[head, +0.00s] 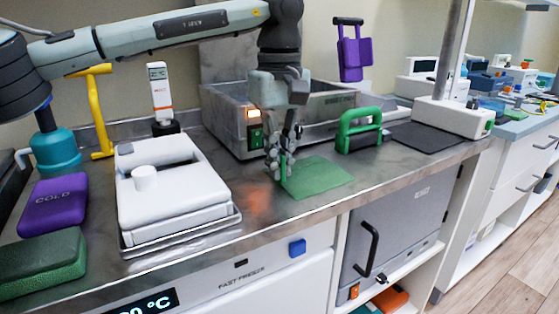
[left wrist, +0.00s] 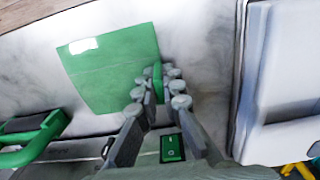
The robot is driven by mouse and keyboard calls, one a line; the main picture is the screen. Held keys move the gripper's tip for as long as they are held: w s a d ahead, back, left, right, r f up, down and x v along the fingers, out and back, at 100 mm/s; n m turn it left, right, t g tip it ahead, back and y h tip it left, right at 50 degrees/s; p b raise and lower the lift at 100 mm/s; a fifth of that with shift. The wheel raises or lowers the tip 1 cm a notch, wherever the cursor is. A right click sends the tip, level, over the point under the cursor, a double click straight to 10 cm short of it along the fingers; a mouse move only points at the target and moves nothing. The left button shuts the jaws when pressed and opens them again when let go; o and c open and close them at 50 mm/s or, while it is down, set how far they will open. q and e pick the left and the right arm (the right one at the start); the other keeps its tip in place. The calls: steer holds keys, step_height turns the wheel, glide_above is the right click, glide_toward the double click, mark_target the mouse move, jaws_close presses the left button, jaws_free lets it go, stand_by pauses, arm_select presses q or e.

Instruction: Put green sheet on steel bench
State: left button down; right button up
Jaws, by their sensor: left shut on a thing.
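The thin green sheet (head: 318,178) lies mostly flat on the steel bench (head: 385,175), in front of the steel bath. It also shows in the left wrist view (left wrist: 108,70), with a small white patch near one corner. My left gripper (head: 282,170) points down at the sheet's left edge. In the left wrist view the fingers of my left gripper (left wrist: 157,85) are closed on a green raised part at the sheet's edge. My right gripper is in neither view.
A white lidded box (head: 170,190) on a tray stands left of the sheet. A green-handled block (head: 359,130) stands behind and right, near a dark mat (head: 428,137). The steel bath (head: 225,110) is behind my left gripper. Bare bench lies around the sheet.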

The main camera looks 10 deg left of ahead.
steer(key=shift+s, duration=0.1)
arm_select(q)
steer(key=shift+f, duration=0.2)
steer(key=c, duration=1.7)
jaws_free()
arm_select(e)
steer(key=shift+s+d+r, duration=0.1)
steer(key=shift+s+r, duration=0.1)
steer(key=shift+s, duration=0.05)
arm_select(q)
steer(key=shift+r, duration=0.2)
step_height(320, 180, up, 12)
steer(key=shift+r+p, duration=0.1)
steer(key=shift+p, duration=0.45)
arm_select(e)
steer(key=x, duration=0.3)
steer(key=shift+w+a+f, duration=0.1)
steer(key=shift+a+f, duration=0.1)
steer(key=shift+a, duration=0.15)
